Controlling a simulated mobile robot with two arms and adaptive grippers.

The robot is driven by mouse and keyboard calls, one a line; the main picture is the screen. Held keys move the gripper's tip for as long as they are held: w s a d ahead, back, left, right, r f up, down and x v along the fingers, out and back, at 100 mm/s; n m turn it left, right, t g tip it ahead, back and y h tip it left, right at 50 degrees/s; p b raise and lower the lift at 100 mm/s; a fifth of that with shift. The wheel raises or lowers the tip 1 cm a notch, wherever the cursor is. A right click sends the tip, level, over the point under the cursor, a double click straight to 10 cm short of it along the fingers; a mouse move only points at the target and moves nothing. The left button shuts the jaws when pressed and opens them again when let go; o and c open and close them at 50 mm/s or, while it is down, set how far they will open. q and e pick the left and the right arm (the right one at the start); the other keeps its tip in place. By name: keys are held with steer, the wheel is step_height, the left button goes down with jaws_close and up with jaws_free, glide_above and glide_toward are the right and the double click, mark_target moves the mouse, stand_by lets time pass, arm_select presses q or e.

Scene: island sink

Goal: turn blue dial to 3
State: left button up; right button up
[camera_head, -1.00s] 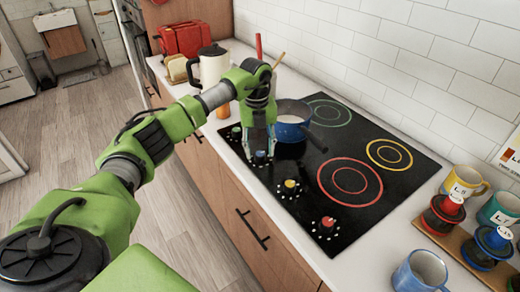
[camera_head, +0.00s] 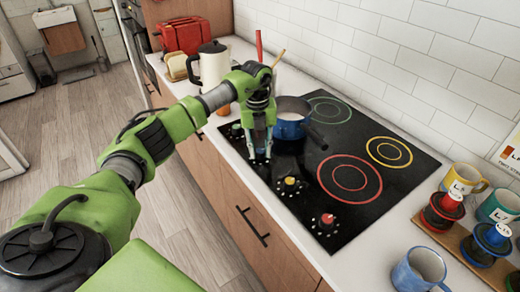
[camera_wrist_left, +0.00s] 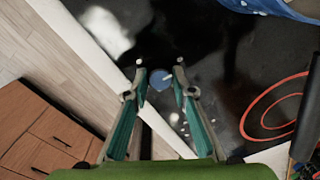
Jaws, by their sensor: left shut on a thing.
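The blue dial (camera_wrist_left: 160,77) is on the black cooktop (camera_head: 345,225), on the front strip of dials. My left gripper (camera_head: 260,158) points down over it and is shut on it. In the left wrist view the gripper's two fingers (camera_wrist_left: 160,65) stand on either side of the round blue knob. In the head view the fingers mostly hide the dial. Its numbers and pointer cannot be read. My right gripper is not in view.
A yellow dial (camera_head: 290,183) and a red dial (camera_head: 327,219) sit nearer, a green dial (camera_head: 237,129) farther. A blue pan (camera_head: 288,127) stands close behind the gripper, its dark handle reaching right. Mugs (camera_head: 420,270) stand on the counter at right.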

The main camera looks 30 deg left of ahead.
arm_select(q)
steer(key=m+b, duration=0.1)
steer(key=m, duration=0.5)
steer(key=shift+a, duration=0.15)
steer(key=m+b, duration=0.1)
steer(key=m, duration=0.2)
steer(key=shift+w+m, duration=0.1)
steer(key=shift+m, duration=0.3)
steer(key=m, duration=0.3)
steer(key=shift+r+m+b, duration=0.1)
steer(key=shift+m+b, duration=0.2)
steer(key=shift+b, duration=0.05)
steer(key=m, duration=0.5)
steer(key=shift+w+g+b, duration=0.1)
steer(key=shift+g+b, duration=0.2)
steer(key=shift+m, duration=2.5)
steer(key=o, duration=1.1)
